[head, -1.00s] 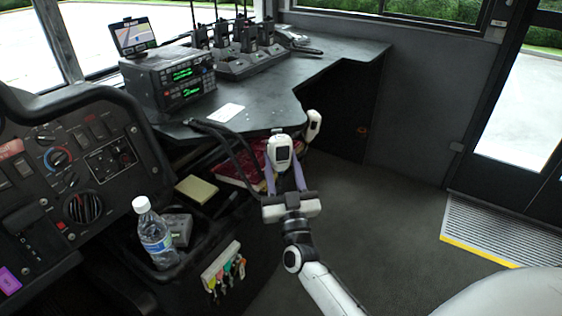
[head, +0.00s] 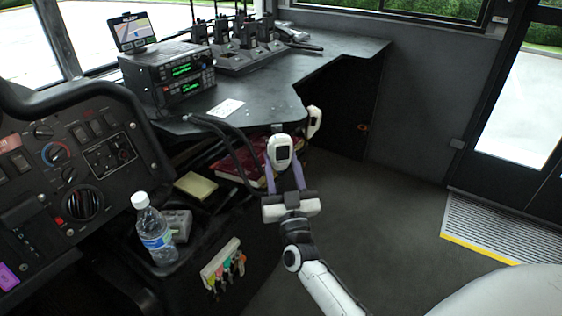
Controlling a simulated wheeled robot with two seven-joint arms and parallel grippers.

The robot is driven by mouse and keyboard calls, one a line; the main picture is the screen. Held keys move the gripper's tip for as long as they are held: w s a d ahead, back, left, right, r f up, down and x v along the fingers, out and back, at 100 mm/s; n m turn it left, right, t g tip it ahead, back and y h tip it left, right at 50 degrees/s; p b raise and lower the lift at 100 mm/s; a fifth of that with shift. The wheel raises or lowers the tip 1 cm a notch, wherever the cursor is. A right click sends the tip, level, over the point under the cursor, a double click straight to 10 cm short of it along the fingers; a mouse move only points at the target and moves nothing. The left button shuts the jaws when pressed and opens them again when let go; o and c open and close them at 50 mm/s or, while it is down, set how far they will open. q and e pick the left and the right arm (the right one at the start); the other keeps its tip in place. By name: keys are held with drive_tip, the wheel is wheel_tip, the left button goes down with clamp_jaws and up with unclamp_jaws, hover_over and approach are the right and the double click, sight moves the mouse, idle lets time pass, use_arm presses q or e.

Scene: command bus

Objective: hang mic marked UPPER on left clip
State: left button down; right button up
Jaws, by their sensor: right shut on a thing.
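My right gripper (head: 284,178) is in the middle of the head view, its purple fingers shut on a white mic (head: 280,151) with a dark face. The mic is held upright by the front edge of the dark desk. A second white mic (head: 314,122) sits just to the right and behind, at the desk's edge. No marking can be read on either mic. The clips are not clearly visible; the desk edge there is partly hidden behind the held mic. Black cords (head: 228,140) run from the desk's left side toward the held mic. My left gripper is out of view.
A radio unit (head: 168,75) with a small screen (head: 133,31) and a charger rack (head: 240,55) of handsets stand on the desk (head: 262,100). The floor to the right is clear.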

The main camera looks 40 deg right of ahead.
drive_tip(key=shift+f, duration=0.25)
drive_tip(key=shift+f+b, duration=0.25)
drive_tip(key=shift+b, duration=0.05)
drive_tip(key=shift+f, duration=0.3)
idle(0.3)
idle(0.3)
drive_tip(key=o, duration=1)
